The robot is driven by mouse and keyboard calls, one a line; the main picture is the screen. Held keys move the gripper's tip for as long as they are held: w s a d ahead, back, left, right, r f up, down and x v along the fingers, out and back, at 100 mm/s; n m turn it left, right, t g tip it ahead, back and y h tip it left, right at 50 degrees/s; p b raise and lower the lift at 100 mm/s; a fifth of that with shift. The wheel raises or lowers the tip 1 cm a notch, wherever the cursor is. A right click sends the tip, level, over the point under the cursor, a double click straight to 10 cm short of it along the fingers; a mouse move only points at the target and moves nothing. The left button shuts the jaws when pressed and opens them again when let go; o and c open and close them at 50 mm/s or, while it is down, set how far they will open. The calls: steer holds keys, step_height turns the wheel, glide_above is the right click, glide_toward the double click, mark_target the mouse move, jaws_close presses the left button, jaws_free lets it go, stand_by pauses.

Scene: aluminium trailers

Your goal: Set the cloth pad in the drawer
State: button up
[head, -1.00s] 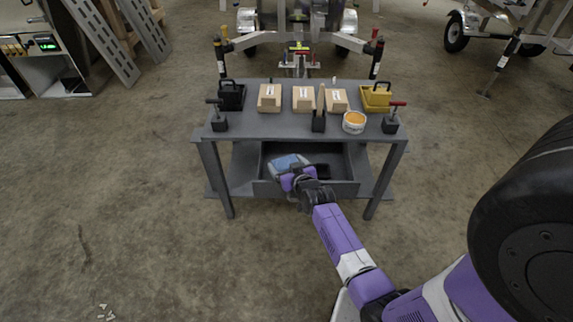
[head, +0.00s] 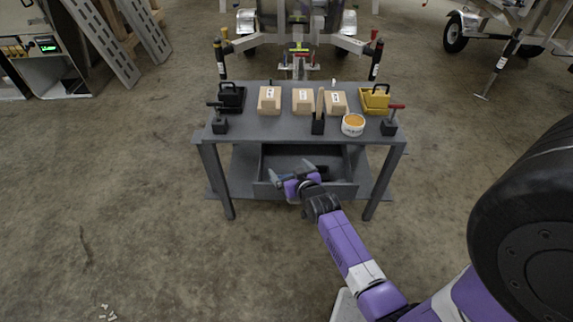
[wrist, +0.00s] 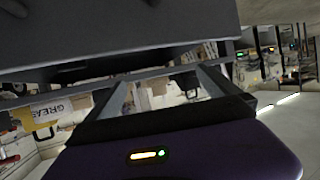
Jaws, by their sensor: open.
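The drawer (head: 345,189) is pulled out below the grey workbench, with its dark interior showing. My gripper (head: 291,172) is at the left half of the drawer, over its front edge, with its two fingers spread apart. In the wrist view my gripper (wrist: 162,80) also shows spread fingers with no cloth pad between them. I cannot clearly make out the cloth pad now; the drawer's left part is partly hidden behind my gripper.
The grey workbench (head: 240,130) carries several tan blocks, a black case (head: 231,97), a yellow case (head: 375,100), clamps and an orange-filled tub (head: 353,124). A large black tyre (head: 535,225) stands at the right.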

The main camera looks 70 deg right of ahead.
steer(key=s+a+r+n+t+y, duration=0.1)
steer(key=s+a+r+n, duration=0.2)
steer(key=a, duration=0.6)
steer(key=s+a+r+t+y, duration=0.1)
steer(key=s+a+r+y, duration=0.15)
steer(key=s+a, duration=0.45)
steer(key=s+a+r+n+t+y, duration=0.15)
steer(key=a+r, duration=0.25)
steer(key=a, duration=0.7)
steer(key=s+a+r+n+t+y, duration=0.1)
steer(key=s+a+r+n+y, duration=0.1)
steer(key=s+a+r, duration=0.2)
steer(key=s+a+r+n+y, duration=0.2)
steer(key=s+a+r, duration=0.3)
steer(key=a+r, duration=0.3)
steer(key=shift+a+r+t+y+p, duration=0.25)
steer(key=shift+r+t+y+p, duration=0.1)
steer(key=shift+r+p, duration=0.15)
steer(key=shift+r+n, duration=0.1)
steer(key=shift+n, duration=0.15)
step_height(320, 180, up, 4)
steer(key=p, duration=0.3)
steer(key=shift+f+p, duration=0.2)
steer(key=shift+p, duration=0.1)
